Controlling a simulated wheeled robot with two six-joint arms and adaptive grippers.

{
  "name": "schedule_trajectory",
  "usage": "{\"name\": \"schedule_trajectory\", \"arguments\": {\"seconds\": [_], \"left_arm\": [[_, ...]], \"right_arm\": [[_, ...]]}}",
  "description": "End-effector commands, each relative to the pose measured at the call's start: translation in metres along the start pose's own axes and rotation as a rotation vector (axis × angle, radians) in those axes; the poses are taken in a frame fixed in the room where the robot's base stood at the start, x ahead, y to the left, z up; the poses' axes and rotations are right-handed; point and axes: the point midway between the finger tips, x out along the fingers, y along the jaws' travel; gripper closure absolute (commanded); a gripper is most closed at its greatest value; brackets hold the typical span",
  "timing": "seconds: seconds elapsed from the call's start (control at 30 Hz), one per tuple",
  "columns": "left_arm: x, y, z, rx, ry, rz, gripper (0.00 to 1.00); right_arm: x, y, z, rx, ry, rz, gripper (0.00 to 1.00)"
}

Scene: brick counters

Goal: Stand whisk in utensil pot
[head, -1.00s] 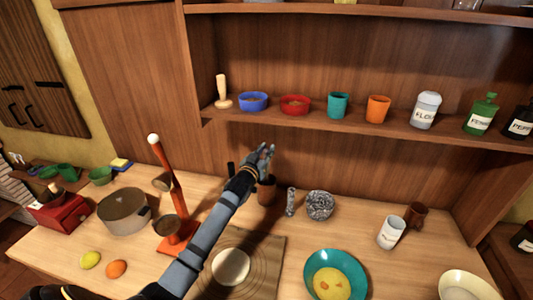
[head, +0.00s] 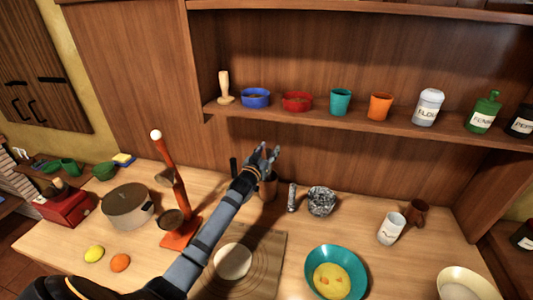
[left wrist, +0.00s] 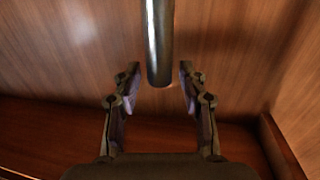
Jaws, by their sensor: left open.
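The brown utensil pot (head: 269,188) stands on the counter near the back panel, partly hidden behind my left gripper. My left gripper (head: 267,152) is open, above the pot. In the left wrist view, a dark, shiny rod (left wrist: 159,45) comes down from the top edge, and its rounded end lies between the spread fingers (left wrist: 159,88), with gaps on both sides. It looks like a handle; no whisk wires show, so I cannot tell if it is the whisk. In the head view, a thin black handle (head: 233,165) sticks up just left of the gripper. My right gripper is not in view.
A red stand (head: 181,195) and a grey pot (head: 128,206) are left of my arm. A speckled mortar (head: 321,201) and pestle (head: 292,198) stand right of the utensil pot. A teal bowl (head: 312,265) is in front. The shelf (head: 330,120) overhangs behind.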

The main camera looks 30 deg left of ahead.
Motion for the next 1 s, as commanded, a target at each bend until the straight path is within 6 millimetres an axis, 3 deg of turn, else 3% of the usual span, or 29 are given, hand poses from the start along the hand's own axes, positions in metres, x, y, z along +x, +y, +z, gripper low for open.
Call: {"name": "schedule_trajectory", "arguments": {"seconds": [0.13,0.4,0.6,1.0], "left_arm": [[-0.016,-0.001,0.002,0.005,0.000,0.001,0.58],[-0.081,0.000,0.004,0.009,-0.001,0.002,0.58],[-0.113,-0.001,0.001,0.006,-0.001,0.000,0.58],[-0.120,0.000,-0.003,0.000,0.001,-0.001,0.58]], "right_arm": [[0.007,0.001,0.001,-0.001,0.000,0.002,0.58],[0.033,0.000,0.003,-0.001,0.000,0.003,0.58],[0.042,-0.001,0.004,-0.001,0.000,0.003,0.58],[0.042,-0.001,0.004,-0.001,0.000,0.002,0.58]]}}
